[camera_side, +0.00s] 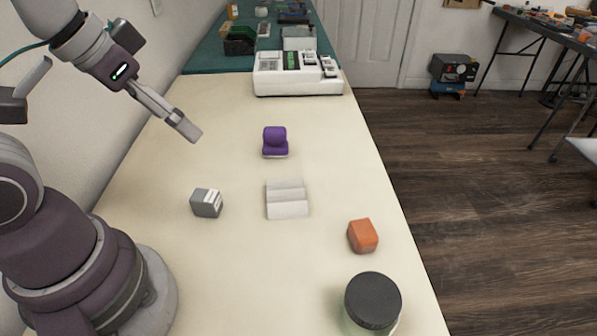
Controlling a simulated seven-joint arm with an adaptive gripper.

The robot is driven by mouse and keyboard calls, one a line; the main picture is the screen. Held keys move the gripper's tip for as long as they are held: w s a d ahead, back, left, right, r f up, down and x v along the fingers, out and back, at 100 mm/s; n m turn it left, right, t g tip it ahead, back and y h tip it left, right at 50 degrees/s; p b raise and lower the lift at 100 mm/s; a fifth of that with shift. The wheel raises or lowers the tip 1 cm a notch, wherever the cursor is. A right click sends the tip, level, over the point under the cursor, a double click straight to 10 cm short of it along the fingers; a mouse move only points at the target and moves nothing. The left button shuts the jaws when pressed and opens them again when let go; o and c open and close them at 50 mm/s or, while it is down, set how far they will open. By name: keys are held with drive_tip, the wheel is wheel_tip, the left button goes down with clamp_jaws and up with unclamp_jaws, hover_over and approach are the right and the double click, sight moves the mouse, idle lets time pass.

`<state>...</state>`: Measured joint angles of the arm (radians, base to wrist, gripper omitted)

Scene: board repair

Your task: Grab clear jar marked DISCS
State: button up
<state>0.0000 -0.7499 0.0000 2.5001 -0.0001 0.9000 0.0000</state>
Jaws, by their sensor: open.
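A jar (372,303) with a dark grey lid and clear greenish sides stands upright at the front right of the table, partly cut by the bottom edge of the picture. No label can be read on it from here. My gripper (188,130) is open and empty, in the air over the left part of the table. It is far from the jar, up and to the left of it in the picture.
An orange block (362,236) lies just behind the jar. A white stepped piece (287,198), a grey box (207,203) and a purple object (275,141) stand mid-table. A white device (297,86) is at the back. The table's right edge is near the jar.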

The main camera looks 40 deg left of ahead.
drive_tip(key=o, duration=0.4)
drive_tip(key=m+g, duration=0.6)
drive_tip(key=m, duration=1.2)
hover_over(374, 297)
drive_tip(key=a, duration=0.1)
wheel_tip(374, 297, down, 9)
drive_tip(key=shift+s+a+f, duration=0.1)
drive_tip(key=shift+s+f, duration=0.05)
drive_tip(key=f, duration=0.7)
drive_tip(key=d+f, duration=0.1)
drive_tip(key=f, duration=0.2)
drive_tip(key=shift+w+d+f, duration=0.1)
drive_tip(key=shift+w+f, duration=0.05)
drive_tip(key=shift+w, duration=0.05)
